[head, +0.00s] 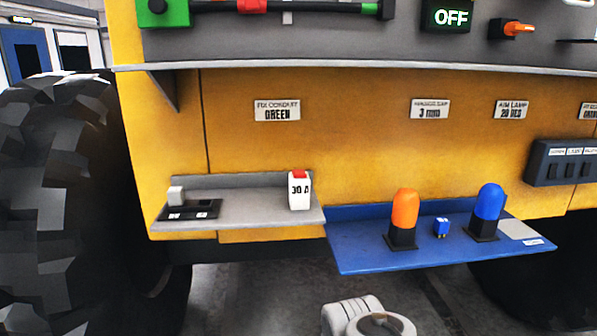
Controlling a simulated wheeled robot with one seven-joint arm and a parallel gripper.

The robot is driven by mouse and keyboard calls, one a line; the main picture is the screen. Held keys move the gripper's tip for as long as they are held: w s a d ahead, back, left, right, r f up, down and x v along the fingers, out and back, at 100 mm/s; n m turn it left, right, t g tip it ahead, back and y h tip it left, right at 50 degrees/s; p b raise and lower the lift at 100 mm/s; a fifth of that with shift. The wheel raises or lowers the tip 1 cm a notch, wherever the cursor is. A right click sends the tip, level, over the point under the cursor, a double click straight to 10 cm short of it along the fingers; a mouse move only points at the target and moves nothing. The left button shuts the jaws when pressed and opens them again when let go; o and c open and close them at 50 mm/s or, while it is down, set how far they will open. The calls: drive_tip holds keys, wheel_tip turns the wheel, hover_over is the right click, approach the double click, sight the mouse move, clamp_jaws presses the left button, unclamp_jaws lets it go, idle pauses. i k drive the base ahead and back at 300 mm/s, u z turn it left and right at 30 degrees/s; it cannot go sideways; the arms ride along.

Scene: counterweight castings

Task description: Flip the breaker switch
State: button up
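A white block marked "30 A" with a red top (299,191) stands upright at the right end of a grey shelf (248,207). It looks like a breaker. A black base with a light grey upright piece (190,208) sits at the shelf's left end. Which of these is the breaker switch is not labelled. A dark box with several switches (563,165) is on the yellow panel at right. My gripper is not in view; only a pale part of my arm shows at bottom centre.
A blue shelf (364,258) juts out lower right, holding an orange lamp (404,217), a blue lamp (487,211) and a small blue block (441,228). A grey ledge (350,69) overhangs above. A large tyre (55,200) stands at left. Floor is open below.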

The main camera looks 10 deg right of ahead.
sight(297, 173)
drive_tip(key=k, duration=1.35)
drive_tip(key=u, duration=0.6)
drive_tip(key=i, duration=0.95)
drive_tip(key=u, duration=0.3)
